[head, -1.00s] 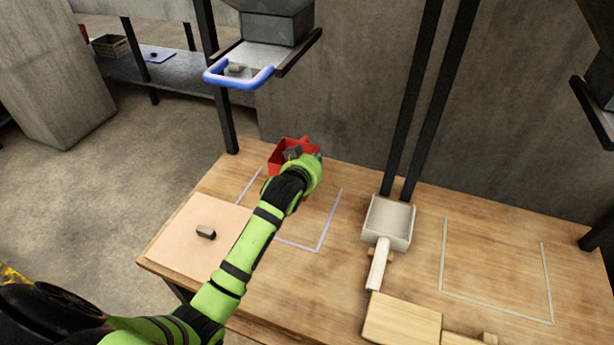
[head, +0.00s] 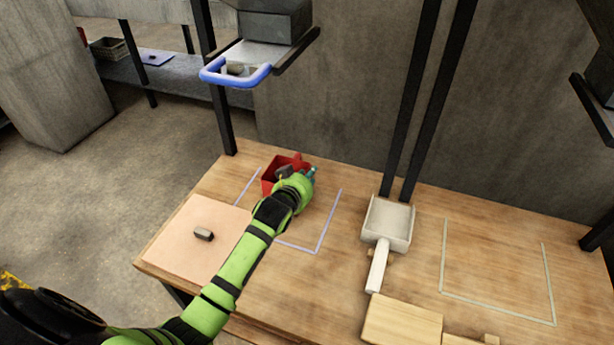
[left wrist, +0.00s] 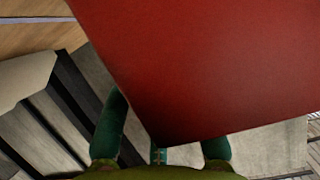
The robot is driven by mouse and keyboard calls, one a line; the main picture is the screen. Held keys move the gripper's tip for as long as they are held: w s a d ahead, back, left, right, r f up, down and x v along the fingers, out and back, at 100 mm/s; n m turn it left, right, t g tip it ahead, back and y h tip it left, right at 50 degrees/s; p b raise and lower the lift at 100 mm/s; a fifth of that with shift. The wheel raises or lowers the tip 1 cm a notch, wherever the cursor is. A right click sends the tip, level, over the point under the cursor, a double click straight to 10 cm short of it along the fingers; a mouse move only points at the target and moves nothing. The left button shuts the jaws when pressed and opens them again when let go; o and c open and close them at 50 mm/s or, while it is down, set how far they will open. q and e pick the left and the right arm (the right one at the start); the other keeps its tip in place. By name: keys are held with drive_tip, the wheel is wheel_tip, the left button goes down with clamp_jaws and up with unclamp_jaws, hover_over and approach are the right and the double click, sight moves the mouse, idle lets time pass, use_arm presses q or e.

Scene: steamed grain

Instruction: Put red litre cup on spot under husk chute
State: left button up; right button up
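The red litre cup (head: 270,180) is at the back of the lavender outlined square (head: 318,245) on the wooden table, below a grey chute with a blue rim (head: 237,78). It looks upright; I cannot tell whether its base touches the table. My left gripper (head: 300,175) is at the cup's near right side and appears shut on it, with a dark part at the cup's opening. In the left wrist view the red cup wall (left wrist: 210,65) fills the top, and the green fingers (left wrist: 160,140) reach partly behind it. My right gripper is not in view.
A pink mat (head: 185,252) with a small dark block lies left on the table. A pale scoop (head: 388,222) and a wooden board (head: 402,322) lie right of the square. A pale green outlined square (head: 500,275) at right is empty. Dark posts stand behind.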

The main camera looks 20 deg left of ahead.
use_arm(q)
drive_tip(key=p+v, duration=0.2)
drive_tip(key=v, duration=1)
drive_tip(key=shift+r, duration=0.15)
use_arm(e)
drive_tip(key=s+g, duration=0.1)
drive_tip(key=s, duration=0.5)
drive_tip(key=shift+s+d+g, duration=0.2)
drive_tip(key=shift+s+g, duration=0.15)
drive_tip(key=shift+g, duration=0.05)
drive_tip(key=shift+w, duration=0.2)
